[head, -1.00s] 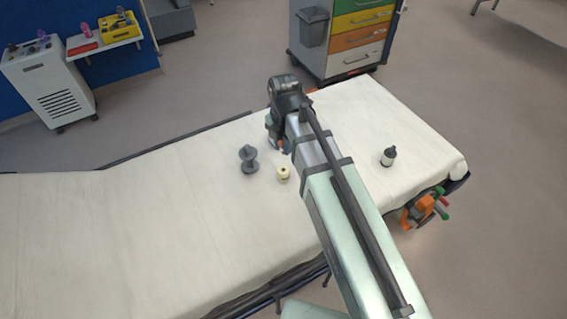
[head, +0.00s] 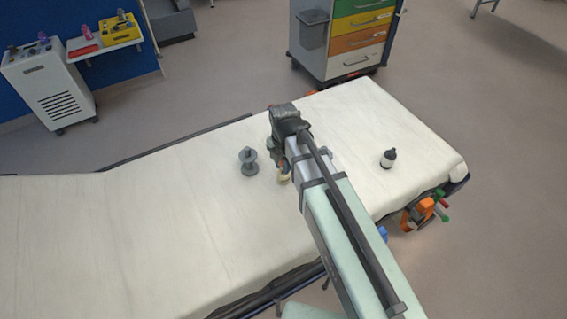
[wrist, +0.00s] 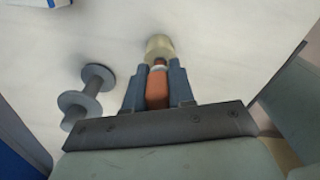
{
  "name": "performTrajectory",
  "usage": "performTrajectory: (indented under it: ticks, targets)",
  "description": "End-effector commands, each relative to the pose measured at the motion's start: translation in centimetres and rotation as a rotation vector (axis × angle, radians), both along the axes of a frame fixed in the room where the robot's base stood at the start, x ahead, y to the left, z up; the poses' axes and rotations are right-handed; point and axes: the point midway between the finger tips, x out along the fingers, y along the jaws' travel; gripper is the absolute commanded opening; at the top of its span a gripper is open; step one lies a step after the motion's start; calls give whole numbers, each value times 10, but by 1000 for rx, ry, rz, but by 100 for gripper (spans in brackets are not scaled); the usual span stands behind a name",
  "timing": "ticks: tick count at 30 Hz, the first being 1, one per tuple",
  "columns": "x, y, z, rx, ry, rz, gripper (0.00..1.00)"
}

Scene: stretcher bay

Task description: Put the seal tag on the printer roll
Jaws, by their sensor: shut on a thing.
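My gripper (wrist: 157,88) is shut on a reddish-orange block with a pale band at its far end, which I take as the seal tag (wrist: 157,92). A short cream cylinder, which I take as the printer roll (wrist: 159,46), lies just beyond the tag's tip in the wrist view. The tag's tip overlaps the roll's near edge there; I cannot tell if they touch. In the head view the roll (head: 284,179) is partly hidden by my gripper (head: 281,165), which is low over the stretcher sheet beside it.
A grey spool (head: 248,161) stands on the stretcher (head: 180,215) left of my gripper; it also shows in the wrist view (wrist: 84,92). A drawer cart (head: 345,40) is behind. The sheet's left part is clear.

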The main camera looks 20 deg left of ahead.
Motion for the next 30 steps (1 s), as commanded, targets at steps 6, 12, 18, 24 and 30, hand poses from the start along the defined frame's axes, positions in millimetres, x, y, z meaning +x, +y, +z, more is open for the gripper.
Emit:
performTrajectory:
  ticks: [6,12,18,24,30]
  targets:
    - [0,0,-2,-1,0,0,0]
    - [0,0,-2,0,0,0,39]
    - [0,0,-2,0,0,0,49]
    - [0,0,-1,0,0,0,49]
    - [0,0,14,1,-1,0,49]
